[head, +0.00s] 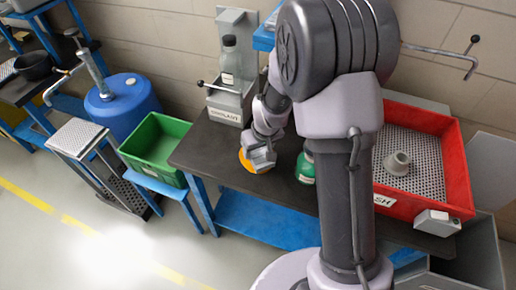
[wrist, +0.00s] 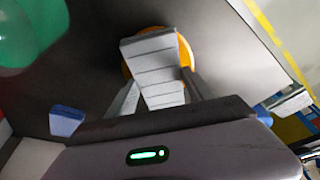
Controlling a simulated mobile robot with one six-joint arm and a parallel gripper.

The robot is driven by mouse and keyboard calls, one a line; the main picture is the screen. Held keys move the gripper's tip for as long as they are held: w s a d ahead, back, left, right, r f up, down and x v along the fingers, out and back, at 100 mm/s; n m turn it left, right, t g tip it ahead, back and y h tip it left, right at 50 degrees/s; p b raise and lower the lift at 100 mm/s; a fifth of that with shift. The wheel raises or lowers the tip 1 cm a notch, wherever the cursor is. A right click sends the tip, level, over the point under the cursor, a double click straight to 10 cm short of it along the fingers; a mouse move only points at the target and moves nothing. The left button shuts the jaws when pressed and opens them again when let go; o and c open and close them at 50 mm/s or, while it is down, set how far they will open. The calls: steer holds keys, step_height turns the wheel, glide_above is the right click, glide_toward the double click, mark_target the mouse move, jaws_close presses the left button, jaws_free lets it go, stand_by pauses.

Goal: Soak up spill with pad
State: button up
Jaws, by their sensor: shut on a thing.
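A light grey, ribbed pad (wrist: 155,68) is gripped between the fingers of my gripper (wrist: 163,95) in the wrist view. In the head view the pad (head: 263,157) hangs low at the table's front left part, below my gripper (head: 261,142). An orange spill (wrist: 128,71) lies on the dark tabletop behind the pad, with only its edges showing. It also shows in the head view (head: 244,161), mostly covered by the pad. I cannot tell whether the pad touches it.
A green bottle (head: 305,167) stands close to the right of my gripper. A grey holder (head: 232,100) with a bottle (head: 230,58) stands behind on the dark table (head: 200,152). A red wash tray (head: 458,160) is at right, a green crate (head: 150,168) and blue drum (head: 125,108) at left.

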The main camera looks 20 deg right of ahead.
mark_target(260, 151)
steer(key=shift+f+b, duration=0.6)
stand_by(4.8)
step_height(260, 151, up, 9)
steer(key=p, duration=0.7)
steer(key=shift+r, duration=0.15)
steer(key=shift+d+f+b, duration=0.2)
steer(key=shift+d+b, duration=0.1)
steer(key=shift+b, duration=0.1)
steer(key=d+b, duration=0.4)
steer(key=d, duration=0.8)
steer(key=shift+d, duration=0.2)
steer(key=shift+r, duration=0.1)
